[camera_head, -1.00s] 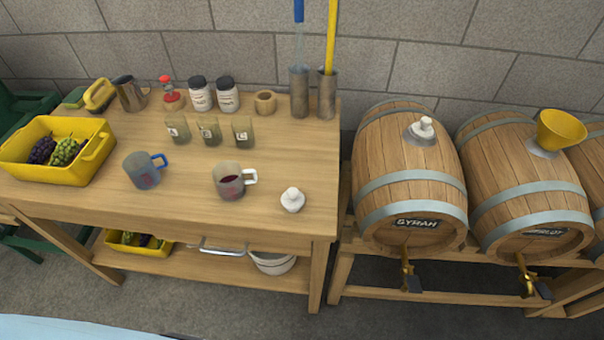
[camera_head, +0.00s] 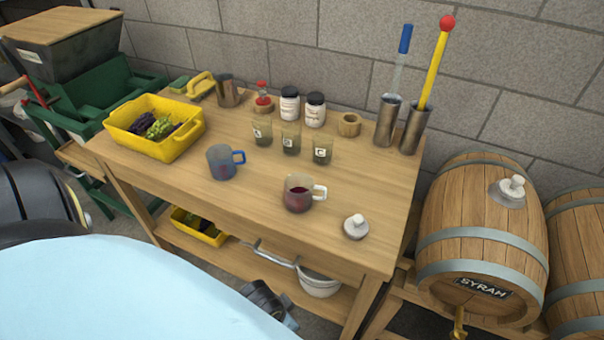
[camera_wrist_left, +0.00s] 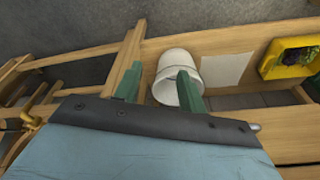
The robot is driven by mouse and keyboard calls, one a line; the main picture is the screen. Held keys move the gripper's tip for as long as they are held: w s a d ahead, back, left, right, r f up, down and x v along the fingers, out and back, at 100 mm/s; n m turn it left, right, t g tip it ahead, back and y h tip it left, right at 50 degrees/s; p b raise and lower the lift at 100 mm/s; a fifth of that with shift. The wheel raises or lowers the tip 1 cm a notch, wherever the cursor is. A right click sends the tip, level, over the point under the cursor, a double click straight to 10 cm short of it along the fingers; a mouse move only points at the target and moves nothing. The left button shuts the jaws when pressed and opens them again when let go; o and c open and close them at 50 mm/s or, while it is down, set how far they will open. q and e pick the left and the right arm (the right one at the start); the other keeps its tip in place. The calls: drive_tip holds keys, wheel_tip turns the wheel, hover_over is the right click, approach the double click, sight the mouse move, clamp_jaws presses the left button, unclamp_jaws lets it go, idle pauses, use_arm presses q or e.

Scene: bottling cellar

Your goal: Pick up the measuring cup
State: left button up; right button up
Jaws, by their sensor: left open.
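Two handled cups stand upright on the wooden workbench (camera_head: 250,205): a translucent one with a blue handle (camera_head: 222,163) and a clear one with a white handle (camera_head: 298,194) holding dark red liquid. I cannot tell for certain which is the measuring cup. My left gripper (camera_wrist_left: 159,75) is open, its two green fingers apart with nothing held. The wrist view shows it low by the bench's lower shelf, away from both cups. In the head view only a dark part of that wrist shows below the bench front; the fingers cannot be made out. My right gripper is not in view.
A white stopper (camera_head: 356,227) sits right of the cups; three lettered glasses (camera_head: 290,140) stand behind. A yellow grape crate (camera_head: 152,143) is at left. A white bucket (camera_wrist_left: 176,75) is on the lower shelf. Metal cylinders (camera_head: 414,130) stand back right; a barrel (camera_head: 478,245) is beyond.

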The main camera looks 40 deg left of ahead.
use_arm(q)
drive_tip(key=w+d+r+m+t, duration=0.1)
drive_tip(key=w+d+r, duration=0.15)
drive_tip(key=r, duration=1.05)
drive_tip(key=w+d+r+m+h, duration=0.3)
drive_tip(key=w+d+r+m, duration=0.15)
drive_tip(key=w+m, duration=0.4)
drive_tip(key=m+g+y, duration=0.3)
drive_tip(key=m, duration=0.5)
approach(324, 188)
drive_tip(key=shift+n, duration=0.25)
drive_tip(key=f, duration=0.4)
drive_tip(key=f+b, duration=0.1)
drive_tip(key=f, duration=0.2)
drive_tip(key=f+b, duration=0.1)
drive_tip(key=f, duration=0.3)
drive_tip(key=shift+w+d+f, duration=0.1)
drive_tip(key=shift+w+f, duration=0.15)
drive_tip(key=shift+f, duration=0.05)
clamp_jaws()
